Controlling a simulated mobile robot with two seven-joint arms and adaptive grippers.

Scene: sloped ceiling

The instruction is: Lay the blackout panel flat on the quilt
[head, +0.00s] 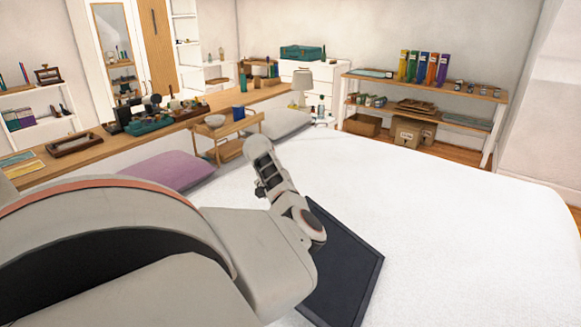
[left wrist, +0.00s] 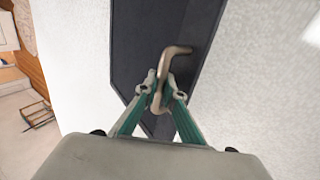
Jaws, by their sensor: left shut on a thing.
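The blackout panel (head: 348,265) is a dark, flat rectangle with a thin frame, partly hidden behind my left arm in the head view. It also shows in the left wrist view (left wrist: 135,45), with a tan bent handle (left wrist: 178,50) on its face. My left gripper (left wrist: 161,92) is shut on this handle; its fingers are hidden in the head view. The white quilt (head: 460,230) covers the bed. The panel is over the quilt's near part; I cannot tell whether it touches the quilt. My right gripper is in neither view.
A purple pillow (head: 168,171) and a grey pillow (head: 285,125) lie along the bed's far left side. A small wooden tray stand (head: 225,130) is beside them. Shelves (head: 425,85) with folders and boxes stand at the back. The quilt's right side is clear.

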